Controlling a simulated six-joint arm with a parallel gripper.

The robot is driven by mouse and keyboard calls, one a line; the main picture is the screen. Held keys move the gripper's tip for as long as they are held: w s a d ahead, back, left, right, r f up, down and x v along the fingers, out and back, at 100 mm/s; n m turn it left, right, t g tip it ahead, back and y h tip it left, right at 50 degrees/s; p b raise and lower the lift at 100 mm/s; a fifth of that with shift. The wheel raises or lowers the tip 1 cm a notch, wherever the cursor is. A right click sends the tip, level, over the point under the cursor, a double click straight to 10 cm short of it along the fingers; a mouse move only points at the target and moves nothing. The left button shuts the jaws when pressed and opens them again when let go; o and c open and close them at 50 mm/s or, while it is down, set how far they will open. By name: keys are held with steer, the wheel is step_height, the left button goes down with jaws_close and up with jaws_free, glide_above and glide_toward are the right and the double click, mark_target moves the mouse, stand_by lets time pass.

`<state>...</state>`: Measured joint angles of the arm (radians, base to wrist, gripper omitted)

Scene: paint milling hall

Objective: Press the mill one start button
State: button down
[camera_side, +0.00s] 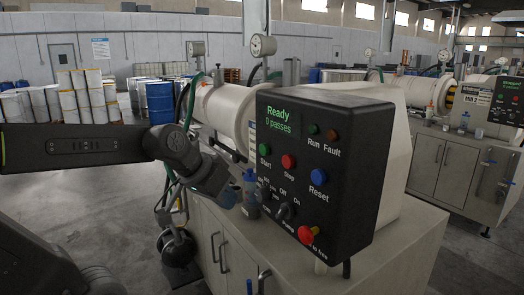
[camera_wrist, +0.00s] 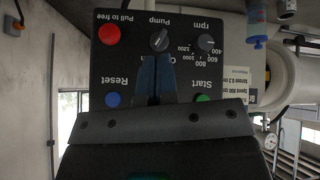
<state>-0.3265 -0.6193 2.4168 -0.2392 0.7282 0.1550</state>
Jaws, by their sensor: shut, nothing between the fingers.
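The mill's black control panel (camera_side: 335,165) faces my arm; its display (camera_side: 279,119) reads "Ready, 0 passes". The green Start button (camera_side: 265,149) is at its upper left, beside the red Stop button (camera_side: 288,162). My gripper (camera_side: 229,197) is left of the panel, lower than Start, and appears apart from it. In the upside-down wrist view the shut, empty blue fingers (camera_wrist: 155,72) point toward the panel. There the Start button (camera_wrist: 203,98) shows right of the fingers, partly cut off by my gripper's body. Stop is hidden there.
The panel also holds a blue Reset button (camera_side: 319,177), a Pump switch (camera_side: 284,211), an rpm dial (camera_wrist: 205,43) and a red pull-to-free button (camera_side: 309,234). A blue-capped bottle (camera_side: 250,184) stands close to my gripper. A second mill (camera_side: 465,120) is at the right.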

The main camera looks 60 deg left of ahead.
mark_target(264, 149)
steer(key=w+a+r+n+y, duration=0.1)
steer(key=a+n, duration=0.1)
steer(key=a, duration=0.3)
steer(key=w+a+r+n+t+y, duration=0.1)
steer(key=w+a+r+n, duration=0.1)
steer(key=a, duration=0.4)
steer(key=shift+w+a+r+t+y, duration=0.15)
steer(key=shift+w+r+t+y, duration=0.05)
steer(key=shift+t+y, duration=0.1)
steer(key=w, duration=0.8)
steer(key=shift+w, duration=0.4)
steer(key=shift+w, duration=0.1)
stand_by(1.1)
steer(key=shift+w, duration=0.35)
steer(key=shift+w, duration=0.45)
stand_by(0.6)
steer(key=shift+s, duration=0.15)
stand_by(0.3)
steer(key=shift+s, duration=0.75)
